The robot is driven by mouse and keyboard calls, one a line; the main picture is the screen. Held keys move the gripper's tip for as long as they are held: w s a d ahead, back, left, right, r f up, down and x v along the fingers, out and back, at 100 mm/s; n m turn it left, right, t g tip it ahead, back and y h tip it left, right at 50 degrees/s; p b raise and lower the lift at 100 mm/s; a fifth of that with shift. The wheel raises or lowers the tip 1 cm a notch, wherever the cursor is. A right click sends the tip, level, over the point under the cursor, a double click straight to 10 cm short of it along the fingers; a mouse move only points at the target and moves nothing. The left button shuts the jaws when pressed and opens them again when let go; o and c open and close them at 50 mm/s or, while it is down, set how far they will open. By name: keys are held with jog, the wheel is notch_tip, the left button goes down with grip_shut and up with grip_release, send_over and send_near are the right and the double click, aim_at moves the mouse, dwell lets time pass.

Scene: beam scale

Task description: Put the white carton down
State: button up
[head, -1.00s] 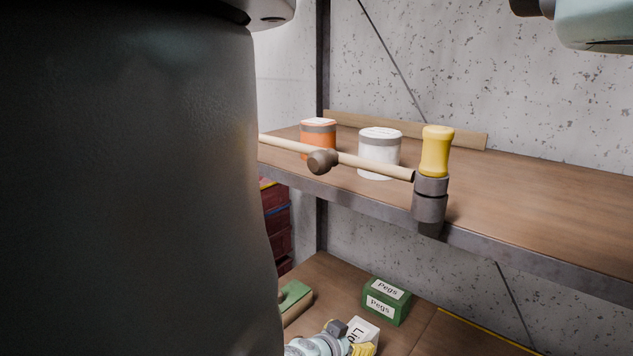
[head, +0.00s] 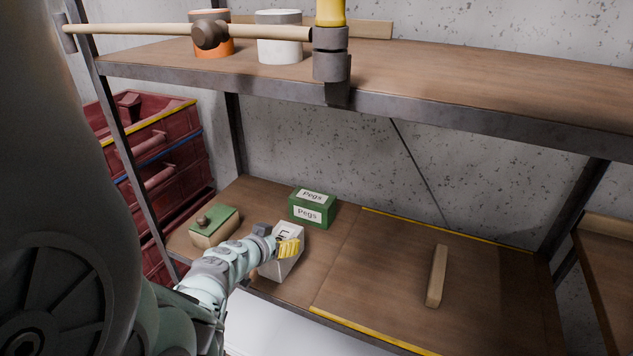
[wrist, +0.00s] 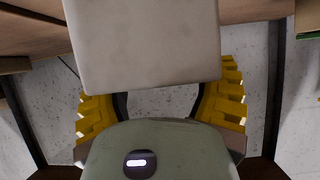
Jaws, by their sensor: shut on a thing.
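The white carton (head: 284,262) has dark lettering on its upper face, partly covered by my gripper. It is at the front of the lower shelf (head: 370,262) in the head view, left of the shelf's middle. My gripper (head: 289,246), with yellow finger pads, is shut on the carton. In the wrist view the carton (wrist: 145,45) fills the top middle as a plain pale face, between the yellow fingers of my gripper (wrist: 160,100). I cannot tell whether the carton's base touches the shelf.
A green Pegs box (head: 312,208) stands behind the carton. A green-topped wooden box (head: 214,226) is to its left. A wooden bar (head: 437,275) lies right, inside a yellow-edged area with free room. Above, the upper shelf (head: 450,75) carries a beam scale (head: 270,32) and two tubs.

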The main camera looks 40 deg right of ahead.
jog(key=o, duration=1.3)
jog(key=shift+c, duration=0.2)
jog(key=shift+a+r, duration=0.1)
jog(key=shift+s+a+r+p, duration=0.1)
jog(key=shift+a+r+p, duration=0.05)
jog(key=shift+p, duration=0.2)
jog(key=p+v, duration=0.6)
jog(key=v, duration=0.5)
jog(key=shift+a, duration=0.2)
jog(key=shift+s, duration=0.1)
